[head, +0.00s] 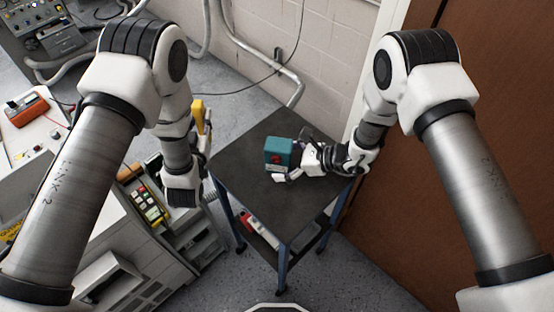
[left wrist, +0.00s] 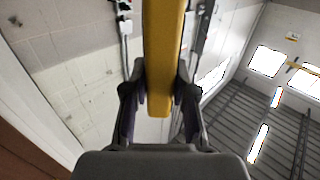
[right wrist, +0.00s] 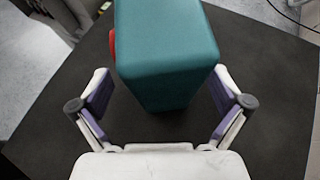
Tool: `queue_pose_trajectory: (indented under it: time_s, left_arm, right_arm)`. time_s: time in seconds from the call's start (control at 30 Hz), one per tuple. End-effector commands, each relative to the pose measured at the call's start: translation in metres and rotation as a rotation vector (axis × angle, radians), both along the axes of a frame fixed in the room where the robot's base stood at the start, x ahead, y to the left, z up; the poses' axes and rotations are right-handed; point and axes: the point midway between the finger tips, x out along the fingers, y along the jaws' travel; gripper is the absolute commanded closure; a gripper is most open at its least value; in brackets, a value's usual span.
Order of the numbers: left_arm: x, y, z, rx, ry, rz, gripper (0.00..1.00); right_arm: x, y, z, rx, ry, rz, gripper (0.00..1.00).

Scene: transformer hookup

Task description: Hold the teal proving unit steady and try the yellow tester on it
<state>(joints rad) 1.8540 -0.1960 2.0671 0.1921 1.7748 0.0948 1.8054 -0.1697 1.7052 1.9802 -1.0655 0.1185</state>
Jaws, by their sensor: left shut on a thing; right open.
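The teal proving unit (head: 279,152) stands on the dark table top, with a red part on its face. My right gripper (head: 297,157) is at its right side. In the right wrist view the teal unit (right wrist: 167,50) lies ahead between the spread fingers of the right gripper (right wrist: 166,97), which show gaps on both sides. The yellow tester (head: 199,115) is up in my left gripper, left of the table. In the left wrist view the left gripper (left wrist: 160,88) is shut on the yellow tester (left wrist: 163,45). The tester's far end is out of frame.
The small dark table (head: 240,155) has clear top around the unit and a lower shelf holding a red and white item (head: 257,232). A wall with conduit stands behind, a brown door (head: 440,190) at right. A grey console (head: 150,210) and bench with an orange device (head: 27,108) are left.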

Motion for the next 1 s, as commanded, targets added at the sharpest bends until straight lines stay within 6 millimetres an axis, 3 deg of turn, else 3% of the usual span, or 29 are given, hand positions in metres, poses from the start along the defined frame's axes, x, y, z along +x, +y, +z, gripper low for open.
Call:
queue_pose_trajectory:
  time_s: [0.3,0.33,0.5,0.53,0.7,0.73,0.77,1.0]
  left_arm:
    - [0.0001,0.0000,-0.0015,0.000,-0.001,0.000,1.00]
    - [0.0001,-0.0001,-0.0015,0.000,-0.001,0.000,1.00]
    - [0.0001,0.0000,-0.0016,0.000,-0.001,0.000,1.00]
    - [0.0001,0.0000,-0.0016,0.000,-0.001,0.000,1.00]
    - [0.0001,0.0000,-0.0016,0.000,-0.001,0.000,1.00]
    - [0.0001,0.0000,-0.0016,0.000,-0.001,0.000,1.00]
    - [0.0001,0.0000,-0.0016,0.000,-0.001,0.000,1.00]
    - [0.0001,0.0000,-0.0016,0.000,-0.001,0.000,1.00]
  right_arm:
    - [0.0014,0.0040,-0.0014,0.000,0.000,-0.001,0.00]
    - [0.0013,0.0040,-0.0014,0.000,0.000,-0.001,0.07]
    - [0.0012,0.0039,-0.0014,0.000,0.001,0.000,0.63]
    - [0.0012,0.0039,-0.0014,0.000,0.001,0.000,0.66]
    - [0.0009,0.0038,-0.0018,-0.001,0.001,0.000,0.67]
    - [0.0009,0.0038,-0.0019,-0.001,0.001,0.000,0.37]
    - [0.0009,0.0038,-0.0019,-0.001,0.001,0.000,0.29]
    - [0.0011,0.0038,-0.0016,0.000,0.001,0.000,0.29]
